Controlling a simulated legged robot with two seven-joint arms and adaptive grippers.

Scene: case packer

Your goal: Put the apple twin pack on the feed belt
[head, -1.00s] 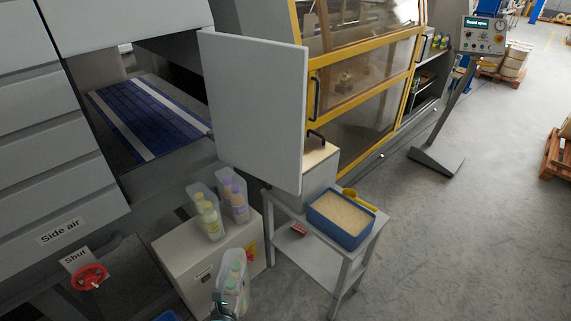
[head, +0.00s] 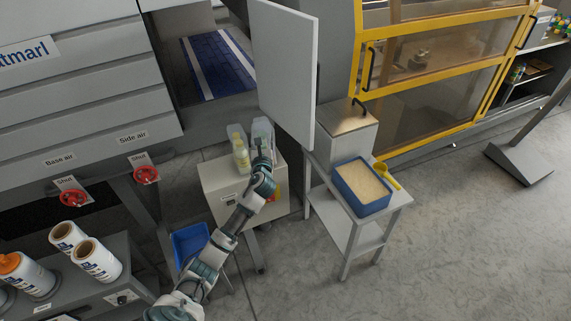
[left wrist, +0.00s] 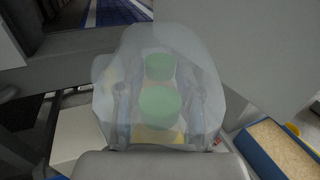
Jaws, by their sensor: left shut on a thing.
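The apple twin pack, two green-capped bottles in a clear wrap, fills the middle of the left wrist view (left wrist: 160,105). In the head view it appears as a pale wrapped shape (head: 262,131) at my left gripper (head: 264,160), which is shut on it. The pack is above or in front of the grey cabinet, short of the feed belt. The feed belt (head: 217,64), blue with white stripes, lies inside the machine opening farther back; its end also shows in the left wrist view (left wrist: 118,11). My right gripper is not in view.
A yellow-bottle pack (head: 239,153) stands on the cabinet (head: 215,180). A pale open door panel (head: 284,75) stands right of the belt opening. A cart (head: 340,215) carries a blue bin (head: 362,187) of granules. A blue tub (head: 189,243) sits low beside my arm.

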